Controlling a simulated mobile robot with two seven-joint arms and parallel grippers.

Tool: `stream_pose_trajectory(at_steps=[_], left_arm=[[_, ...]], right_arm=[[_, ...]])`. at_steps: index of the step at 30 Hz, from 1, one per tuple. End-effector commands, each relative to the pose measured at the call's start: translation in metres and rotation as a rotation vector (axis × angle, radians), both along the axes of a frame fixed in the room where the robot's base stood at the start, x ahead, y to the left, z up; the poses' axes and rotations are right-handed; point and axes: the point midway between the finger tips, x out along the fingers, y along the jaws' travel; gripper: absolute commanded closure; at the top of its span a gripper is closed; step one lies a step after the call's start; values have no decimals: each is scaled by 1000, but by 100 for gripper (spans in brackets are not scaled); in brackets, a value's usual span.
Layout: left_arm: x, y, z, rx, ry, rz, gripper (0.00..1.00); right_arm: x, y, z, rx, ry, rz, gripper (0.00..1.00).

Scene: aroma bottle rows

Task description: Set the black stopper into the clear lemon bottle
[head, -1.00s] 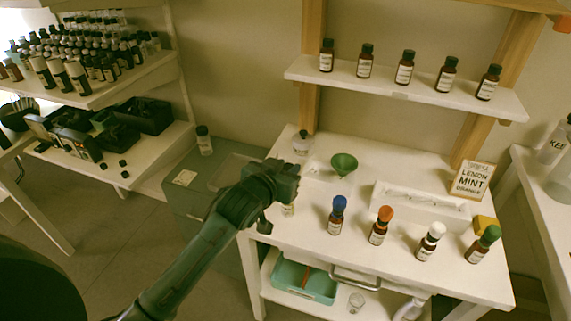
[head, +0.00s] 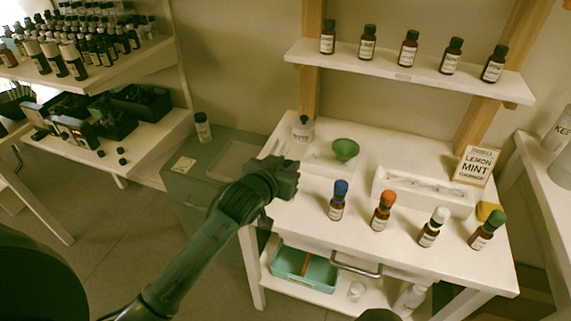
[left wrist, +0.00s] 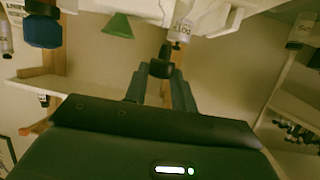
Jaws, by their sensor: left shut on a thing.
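My left gripper (head: 284,178) is over the left part of the white table, left of the blue-capped bottle (head: 338,200). In the left wrist view its fingers (left wrist: 160,76) are shut on the small black stopper (left wrist: 161,60). In that upside-down view a pale labelled bottle (left wrist: 180,27) shows just beyond the stopper; I cannot tell whether it is the lemon bottle, or whether they touch. In the head view the spot under my gripper is hidden, and I cannot make out the lemon bottle there. A clear labelled bottle (head: 303,131) stands at the table's back left.
A green funnel (head: 345,149) stands behind my gripper. Bottles with orange (head: 383,210), white (head: 434,227) and green (head: 487,230) caps continue the front row. A white tray (head: 420,195) and a lemon-mint-orange sign (head: 476,166) are behind them. A shelf (head: 400,73) of brown bottles hangs above.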

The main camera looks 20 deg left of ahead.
Motion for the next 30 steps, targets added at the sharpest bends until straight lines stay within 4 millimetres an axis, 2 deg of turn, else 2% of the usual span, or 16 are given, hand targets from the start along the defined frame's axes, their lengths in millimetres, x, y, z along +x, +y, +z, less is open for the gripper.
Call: stream_pose_trajectory(at_steps=[14,30], left_arm=[[0,0,1,0,0,-6,96],[0,0,1,0,-1,-6,96]], right_arm=[[1,0,8,-1,-2,0,64],[0,-1,7,-2,2,0,64]])
